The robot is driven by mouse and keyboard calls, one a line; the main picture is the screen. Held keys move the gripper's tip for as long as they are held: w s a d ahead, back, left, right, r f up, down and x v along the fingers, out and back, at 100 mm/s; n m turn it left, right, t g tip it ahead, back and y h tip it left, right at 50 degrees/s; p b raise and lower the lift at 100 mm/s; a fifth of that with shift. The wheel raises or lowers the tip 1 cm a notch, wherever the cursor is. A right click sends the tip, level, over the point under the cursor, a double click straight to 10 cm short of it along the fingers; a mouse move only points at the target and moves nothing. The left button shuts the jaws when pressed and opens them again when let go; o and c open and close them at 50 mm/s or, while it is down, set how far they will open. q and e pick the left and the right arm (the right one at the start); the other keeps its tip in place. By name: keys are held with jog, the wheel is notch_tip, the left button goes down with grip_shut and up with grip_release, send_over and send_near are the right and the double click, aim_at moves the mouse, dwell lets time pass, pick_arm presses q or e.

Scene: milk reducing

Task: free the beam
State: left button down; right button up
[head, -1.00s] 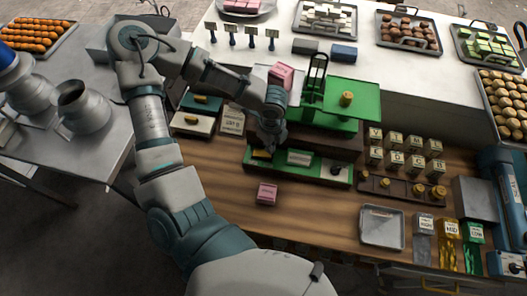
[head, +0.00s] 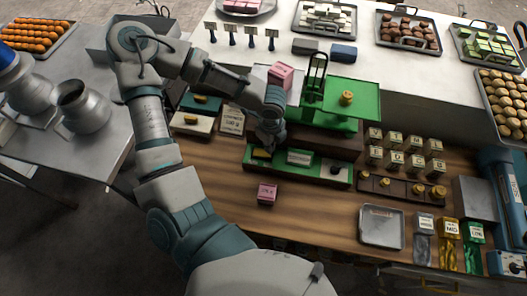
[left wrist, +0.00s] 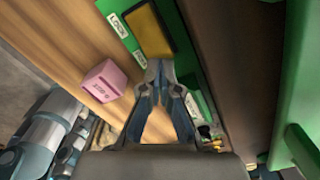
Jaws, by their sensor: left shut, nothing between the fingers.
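A green balance scale (head: 338,122) stands on a dark base at the middle of the bench. Its front green panel (head: 318,171) carries a yellow lock piece (head: 261,154) at the left end. The yellow piece also shows in the left wrist view (left wrist: 152,30), beside a label reading LOCK (left wrist: 117,25). My left gripper (head: 268,146) is shut and empty, its fingertips (left wrist: 160,68) at the near end of the yellow piece. I cannot tell whether they touch it. A pink block (head: 281,75) sits at the scale's left side, and a brass weight (head: 347,97) on its right green plate. The beam itself is not clearly visible.
Another pink block (head: 267,193) lies on the wood in front of the panel. A weight rack (head: 400,188), lettered blocks (head: 405,150) and a metal tray (head: 381,227) are to the right. The wood front of the panel is mostly clear.

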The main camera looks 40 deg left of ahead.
pick_arm(q)
jog(key=shift+f, duration=0.2)
jog(key=shift+a+f, duration=0.35)
jog(key=shift+a, duration=0.15)
jog(key=shift+d+f+b, duration=0.2)
jog(key=shift+d+b, duration=0.2)
